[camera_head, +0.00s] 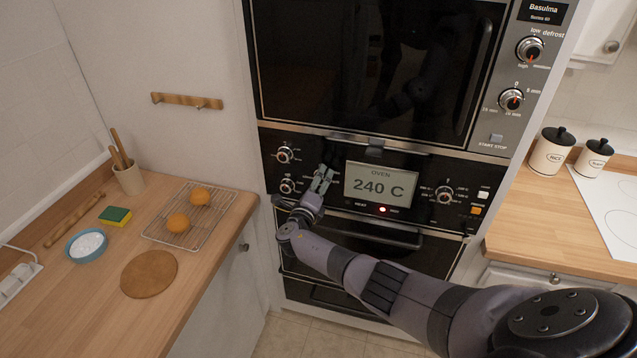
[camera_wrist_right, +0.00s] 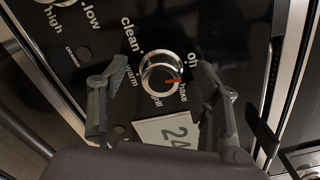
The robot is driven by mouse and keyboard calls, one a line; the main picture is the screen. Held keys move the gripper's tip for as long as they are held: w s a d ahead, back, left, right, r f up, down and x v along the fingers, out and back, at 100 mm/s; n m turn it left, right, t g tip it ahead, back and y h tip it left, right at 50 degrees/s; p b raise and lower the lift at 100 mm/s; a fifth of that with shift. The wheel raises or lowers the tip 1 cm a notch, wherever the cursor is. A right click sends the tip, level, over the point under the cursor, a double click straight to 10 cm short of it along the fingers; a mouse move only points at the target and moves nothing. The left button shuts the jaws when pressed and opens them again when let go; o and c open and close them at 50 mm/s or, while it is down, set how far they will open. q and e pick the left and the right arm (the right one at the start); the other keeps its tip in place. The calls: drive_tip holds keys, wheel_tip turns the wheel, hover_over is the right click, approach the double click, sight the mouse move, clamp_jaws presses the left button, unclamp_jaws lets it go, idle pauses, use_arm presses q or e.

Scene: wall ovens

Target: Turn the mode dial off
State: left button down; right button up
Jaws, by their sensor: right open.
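The mode dial (camera_wrist_right: 160,75) is a round silver knob on the black oven panel, ringed by the words clean, off, bake, grill and warm. Its red mark points toward bake. My right gripper (camera_wrist_right: 160,82) is open, with one finger on each side of the dial in the wrist view; I cannot tell whether either touches it. In the head view my right gripper (camera_head: 323,176) is at the oven panel, left of the display (camera_head: 381,184) reading 240 C. Two dials show to its left, an upper one (camera_head: 284,154) and a lower one (camera_head: 288,186). My left gripper is not in view.
Another dial (camera_head: 445,194) is right of the display. A microwave door (camera_head: 375,60) is above, an oven handle (camera_head: 375,238) below. The left counter holds a wire rack (camera_head: 172,232) with oranges, a blue bowl (camera_head: 87,245) and a round board (camera_head: 149,274).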

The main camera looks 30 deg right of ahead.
drive_tip(key=shift+a, duration=0.15)
drive_tip(key=v, duration=1.1)
drive_tip(key=shift+s+a, duration=0.25)
drive_tip(key=shift+s, duration=0.1)
drive_tip(key=shift+c, duration=0.4)
